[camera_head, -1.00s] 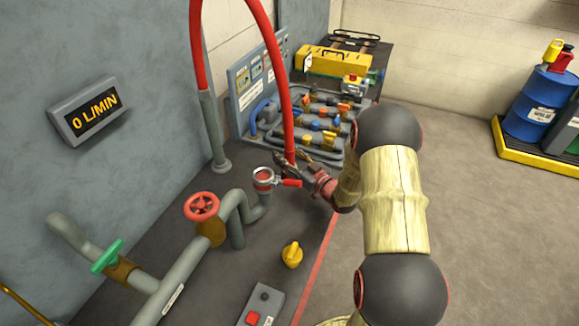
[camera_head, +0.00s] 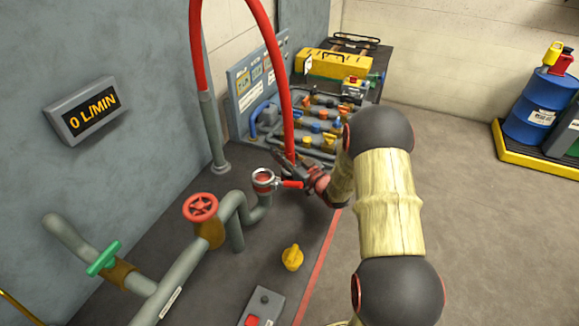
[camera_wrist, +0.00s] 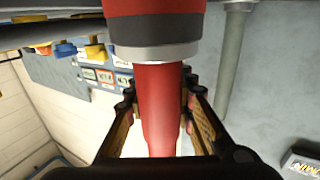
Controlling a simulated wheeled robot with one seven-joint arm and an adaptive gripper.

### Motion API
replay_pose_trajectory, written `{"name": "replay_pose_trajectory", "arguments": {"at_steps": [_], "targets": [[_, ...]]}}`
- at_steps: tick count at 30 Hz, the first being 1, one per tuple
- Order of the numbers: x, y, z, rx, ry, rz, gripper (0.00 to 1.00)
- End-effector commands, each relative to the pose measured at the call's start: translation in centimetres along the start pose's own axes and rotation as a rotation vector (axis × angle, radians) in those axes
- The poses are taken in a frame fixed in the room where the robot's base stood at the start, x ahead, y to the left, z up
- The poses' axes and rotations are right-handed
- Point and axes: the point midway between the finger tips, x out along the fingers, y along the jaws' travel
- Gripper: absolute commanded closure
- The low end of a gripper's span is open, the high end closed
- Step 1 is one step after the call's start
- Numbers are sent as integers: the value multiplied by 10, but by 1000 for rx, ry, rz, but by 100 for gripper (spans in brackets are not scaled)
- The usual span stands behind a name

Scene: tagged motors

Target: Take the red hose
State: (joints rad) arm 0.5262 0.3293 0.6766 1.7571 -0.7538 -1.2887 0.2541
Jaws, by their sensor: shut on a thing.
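The red hose (camera_head: 283,80) arches down from a grey upright pipe at the wall to my gripper (camera_head: 287,163). In the wrist view the hose (camera_wrist: 160,110) runs between my two fingers (camera_wrist: 158,112), which are shut on it. A grey and dark collar with a red part (camera_wrist: 153,35) sits at the hose's end in the wrist view. In the head view the hose's lower end is partly hidden by my gripper, behind and right of an open pipe mouth with a red inside (camera_head: 263,178) and a red lever (camera_head: 292,184).
A red handwheel (camera_head: 200,207), a green valve handle (camera_head: 104,258) and a yellow knob (camera_head: 292,257) stand on the bench. The wall display (camera_head: 88,110) reads 0 L/MIN. A manifold of pipes and a yellow toolbox (camera_head: 333,64) stand behind.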

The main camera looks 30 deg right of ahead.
Motion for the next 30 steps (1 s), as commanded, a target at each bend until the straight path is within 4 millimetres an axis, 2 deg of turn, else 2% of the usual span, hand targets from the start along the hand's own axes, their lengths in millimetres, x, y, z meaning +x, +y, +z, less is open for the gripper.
{"name": "replay_pose_trajectory", "arguments": {"at_steps": [8, 23, 26, 30], "targets": [[0, 0, 0, 0, 0, 0, 100], [0, 0, -1, -1, 2, 0, 100], [0, 0, -6, -2, 2, 0, 100], [0, 1, -28, -4, 4, 0, 100]]}}
